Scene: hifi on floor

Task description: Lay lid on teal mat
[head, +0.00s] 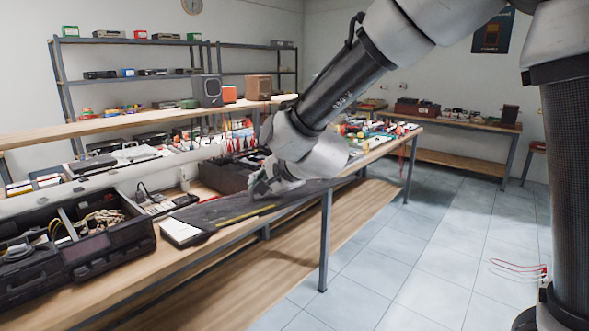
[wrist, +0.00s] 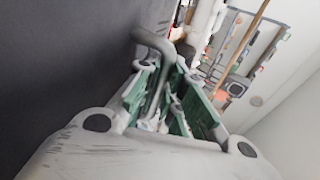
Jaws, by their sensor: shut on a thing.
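My gripper (head: 268,187) is low over the workbench, shut on a grey bar-like handle (wrist: 157,45). In the wrist view the green-lined fingers (wrist: 168,85) close around this handle. The handle appears to belong to a wide dark grey panel (wrist: 60,70), which I take for the lid. In the head view a long dark flat piece (head: 228,209) with a yellow strip lies below the gripper along the bench's front edge. I cannot tell whether it is the same panel or touches the bench. No teal mat can be made out.
An open black case (head: 105,250) with cables stands at the left. A white-topped flat item (head: 181,232) is beside it. A dark open box (head: 222,176) stands behind the gripper. Tools and parts crowd the bench at the back. The tiled floor (head: 400,255) at right is mostly clear.

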